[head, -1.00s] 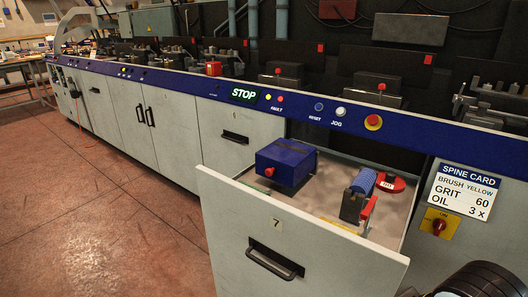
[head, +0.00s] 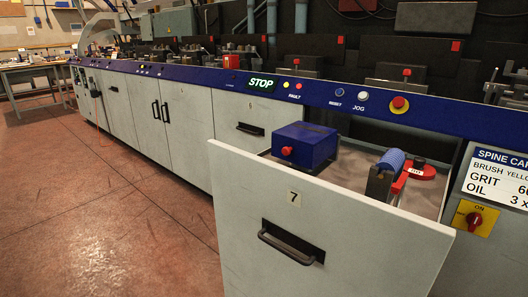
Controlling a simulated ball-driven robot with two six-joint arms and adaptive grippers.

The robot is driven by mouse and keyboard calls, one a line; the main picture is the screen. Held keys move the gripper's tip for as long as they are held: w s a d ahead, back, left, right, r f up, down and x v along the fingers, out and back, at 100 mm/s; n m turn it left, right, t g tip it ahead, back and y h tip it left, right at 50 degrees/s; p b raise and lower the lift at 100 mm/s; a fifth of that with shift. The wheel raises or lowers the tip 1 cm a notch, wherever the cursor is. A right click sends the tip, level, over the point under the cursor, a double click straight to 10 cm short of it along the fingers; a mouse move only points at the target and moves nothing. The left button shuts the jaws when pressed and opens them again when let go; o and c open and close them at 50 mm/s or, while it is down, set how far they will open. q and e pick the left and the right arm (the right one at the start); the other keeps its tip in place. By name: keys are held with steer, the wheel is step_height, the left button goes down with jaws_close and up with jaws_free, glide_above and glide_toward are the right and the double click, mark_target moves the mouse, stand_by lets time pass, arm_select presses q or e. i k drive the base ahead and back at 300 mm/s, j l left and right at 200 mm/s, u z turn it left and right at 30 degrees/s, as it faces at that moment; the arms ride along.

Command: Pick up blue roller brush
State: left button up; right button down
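The blue roller brush (head: 391,160) lies in the open drawer marked 7, toward its right side. Its ribbed blue roller rests at the top of a dark grey block (head: 379,184). A red bar (head: 399,184), perhaps its handle, stands beside the block. The drawer front (head: 318,232) hides the lower parts of these things. Neither of my grippers is in view.
A blue box with a red knob (head: 304,145) sits at the drawer's left. A panel with a STOP display (head: 262,83) runs above. A spine card (head: 499,178) hangs at the right. Open floor lies left.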

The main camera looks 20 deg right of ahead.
mark_target(393, 160)
steer(key=z, duration=1.35)
